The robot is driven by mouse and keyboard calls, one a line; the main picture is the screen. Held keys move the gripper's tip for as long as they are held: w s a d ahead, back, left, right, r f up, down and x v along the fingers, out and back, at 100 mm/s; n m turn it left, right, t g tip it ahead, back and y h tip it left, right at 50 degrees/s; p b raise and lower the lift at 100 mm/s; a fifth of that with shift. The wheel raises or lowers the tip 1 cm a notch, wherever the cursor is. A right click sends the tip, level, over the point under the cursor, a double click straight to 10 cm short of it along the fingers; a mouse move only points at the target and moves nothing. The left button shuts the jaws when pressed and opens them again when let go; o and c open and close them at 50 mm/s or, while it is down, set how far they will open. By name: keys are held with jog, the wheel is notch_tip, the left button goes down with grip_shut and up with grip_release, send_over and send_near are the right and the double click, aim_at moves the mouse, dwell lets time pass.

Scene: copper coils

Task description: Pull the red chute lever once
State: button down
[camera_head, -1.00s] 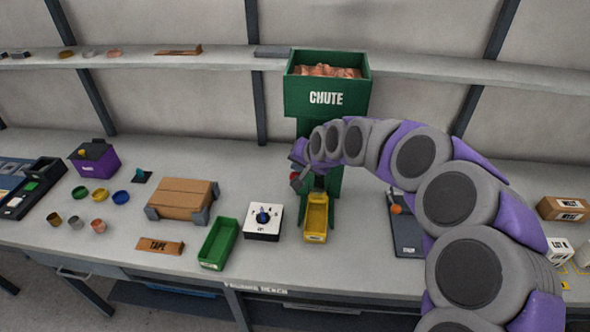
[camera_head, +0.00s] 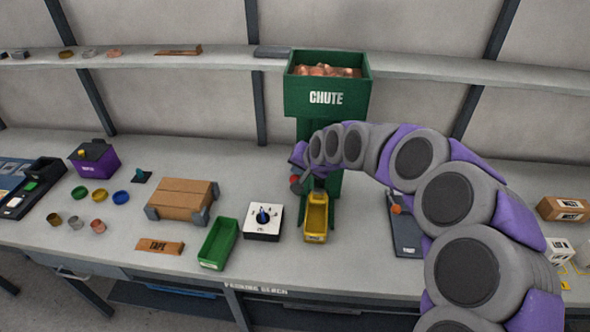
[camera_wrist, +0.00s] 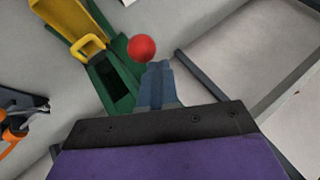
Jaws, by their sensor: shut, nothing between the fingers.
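The green chute (camera_head: 326,98) stands at the back of the bench, with copper coils (camera_head: 330,71) in its top. The lever's red ball (camera_wrist: 141,47) shows in the wrist view, just left of my fingertips. In the head view the red ball (camera_head: 296,184) is small and dark beside my gripper (camera_head: 303,178), which partly hides the lever. My gripper's fingers (camera_wrist: 158,66) are together and empty, close to the ball; I cannot tell whether they touch it. The lever's shaft is not clear in either view. A yellow tray (camera_head: 316,232) sits at the chute's foot.
A white box with a blue knob (camera_head: 262,233) and a green tray (camera_head: 218,243) stand left of the yellow tray. A dark board (camera_head: 405,238) lies to the right, partly behind my arm. A long shelf (camera_head: 215,60) runs behind, meeting the chute's top.

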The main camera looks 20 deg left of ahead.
jog(key=shift+s+f, duration=0.1)
jog(key=shift+f, duration=1)
dwell(0.9)
jog(key=shift+r, duration=0.15)
dwell(0.4)
jog(key=shift+w+a+r+p, duration=0.15)
jog(key=shift+r+p, duration=0.45)
jog(key=shift+r, duration=0.65)
jog(key=shift+w+r+p, duration=0.1)
jog(key=shift+r+p, duration=0.5)
jog(key=shift+r, duration=0.6)
jog(key=shift+w+r+p, duration=0.15)
jog(key=shift+r+p, duration=0.5)
jog(key=shift+r, duration=0.6)
jog(key=shift+w+r+p, duration=0.15)
jog(key=shift+r+p, duration=0.45)
jog(key=shift+r, duration=0.65)
